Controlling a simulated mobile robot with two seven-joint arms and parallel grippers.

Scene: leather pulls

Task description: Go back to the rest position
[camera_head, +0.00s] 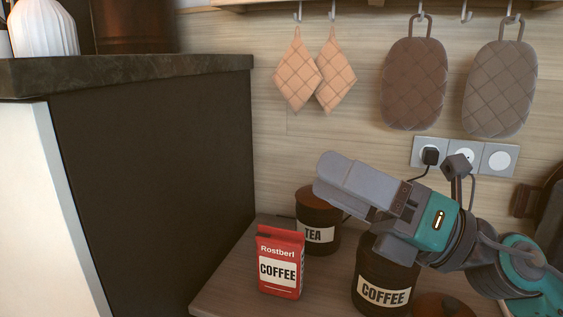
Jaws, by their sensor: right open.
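My right gripper (330,184) is open and empty. It points left, above the counter and in front of the back wall. In the picture it overlaps the top of the dark coffee jar (384,296), so the jar's mouth is hidden. The red Rostberl coffee pack (281,262) stands upright on the counter, below and left of the gripper, apart from it. My left gripper is not in view.
A tea jar (317,236) stands behind the pack. A brown round lid-like object (441,306) is at the bottom right. A tall dark cabinet (150,170) bounds the left. Potholders (414,84) hang above sockets (465,156) on the wall.

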